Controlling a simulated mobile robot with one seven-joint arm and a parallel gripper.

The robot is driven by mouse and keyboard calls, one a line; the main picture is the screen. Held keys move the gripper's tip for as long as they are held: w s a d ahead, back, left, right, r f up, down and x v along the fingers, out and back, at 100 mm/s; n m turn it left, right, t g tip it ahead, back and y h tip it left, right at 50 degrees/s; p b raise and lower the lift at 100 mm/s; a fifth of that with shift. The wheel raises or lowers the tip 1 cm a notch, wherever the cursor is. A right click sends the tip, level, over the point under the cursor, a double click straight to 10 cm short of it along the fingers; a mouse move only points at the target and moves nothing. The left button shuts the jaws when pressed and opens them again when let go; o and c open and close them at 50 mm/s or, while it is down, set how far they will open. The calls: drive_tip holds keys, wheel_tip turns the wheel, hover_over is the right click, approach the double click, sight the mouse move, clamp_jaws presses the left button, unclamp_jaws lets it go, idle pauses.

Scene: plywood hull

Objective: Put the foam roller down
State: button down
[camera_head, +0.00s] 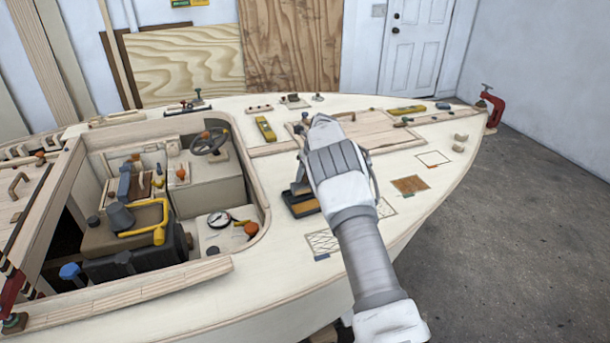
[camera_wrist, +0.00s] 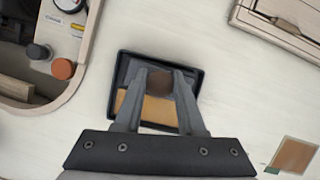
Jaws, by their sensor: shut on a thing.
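My gripper (camera_wrist: 160,78) is shut on a small brown thing (camera_wrist: 159,86), which I take to be the foam roller. Only its brown part shows between the fingertips; the rest is hidden or too dark to make out. The fingers point down over a black tray (camera_wrist: 194,92) with an amber layer in its near part. I cannot tell whether the roller touches the tray. In the head view the tray (camera_head: 306,209) sits on the pale deck, left of my arm, and my forearm and wrist hide most of the gripper and the roller.
A hatched outlined patch (camera_head: 322,242), a brown patch (camera_head: 410,185) and an empty outline (camera_head: 433,158) mark the deck. The cockpit opening with a gauge (camera_head: 219,220) and an orange knob (camera_head: 251,229) lies left. A raised wooden hatch (camera_wrist: 285,25) stands at the upper right.

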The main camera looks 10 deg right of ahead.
drive_tip(key=shift+f, duration=0.55)
drive_tip(key=c, duration=0.5)
unclamp_jaws()
drive_tip(key=shift+r, duration=0.15)
